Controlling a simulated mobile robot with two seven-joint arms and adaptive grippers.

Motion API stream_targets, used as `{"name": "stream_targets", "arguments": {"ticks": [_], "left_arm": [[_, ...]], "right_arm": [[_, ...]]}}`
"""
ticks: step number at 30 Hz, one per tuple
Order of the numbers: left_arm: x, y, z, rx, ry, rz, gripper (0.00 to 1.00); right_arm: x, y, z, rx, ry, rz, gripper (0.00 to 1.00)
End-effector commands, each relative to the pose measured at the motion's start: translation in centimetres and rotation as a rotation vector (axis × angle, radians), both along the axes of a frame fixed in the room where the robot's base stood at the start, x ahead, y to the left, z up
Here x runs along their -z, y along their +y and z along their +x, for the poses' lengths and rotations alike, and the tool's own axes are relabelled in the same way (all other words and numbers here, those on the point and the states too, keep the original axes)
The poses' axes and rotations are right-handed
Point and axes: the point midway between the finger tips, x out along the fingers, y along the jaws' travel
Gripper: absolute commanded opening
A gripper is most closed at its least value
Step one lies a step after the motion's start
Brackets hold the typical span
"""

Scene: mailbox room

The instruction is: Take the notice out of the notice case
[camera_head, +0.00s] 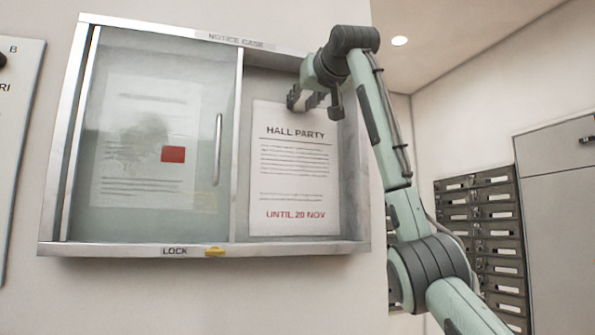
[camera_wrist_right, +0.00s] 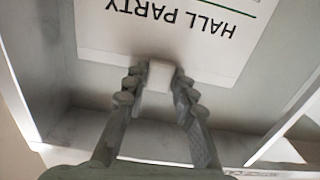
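The notice case (camera_head: 240,40) hangs on the wall, with a frosted glass pane over its left half. Its right half is uncovered. The notice (camera_head: 296,170), a white sheet headed "HALL PARTY", lies flat against the back there; it shows upside down in the right wrist view (camera_wrist_right: 170,30). My right gripper (camera_head: 307,98) is at the notice's top edge. Its fingers (camera_wrist_right: 160,82) sit close on both sides of a small pale block (camera_wrist_right: 161,74) at that edge and appear to touch it. My left gripper is not in view.
A second sheet with a red patch (camera_head: 173,154) shows through the glass pane (camera_head: 225,90), which has an upright handle (camera_head: 217,150). A yellow lock piece (camera_head: 215,251) is on the bottom rail. Mailboxes (camera_head: 485,220) stand at the right. The case's side wall is close to my right gripper.

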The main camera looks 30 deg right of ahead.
Motion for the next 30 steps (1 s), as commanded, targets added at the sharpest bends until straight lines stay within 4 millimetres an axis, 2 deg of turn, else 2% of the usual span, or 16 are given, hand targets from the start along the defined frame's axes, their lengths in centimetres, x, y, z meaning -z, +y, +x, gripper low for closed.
{"name": "stream_targets", "arguments": {"ticks": [1,3,30], "left_arm": [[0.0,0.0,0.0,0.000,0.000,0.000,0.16],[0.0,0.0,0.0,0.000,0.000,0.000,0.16],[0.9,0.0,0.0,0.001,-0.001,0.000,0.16]], "right_arm": [[0.0,0.0,0.0,0.000,0.000,0.000,0.08],[0.0,0.0,0.0,0.000,0.000,0.000,0.00],[0.0,0.6,-2.2,0.000,-0.002,0.000,0.00]]}}
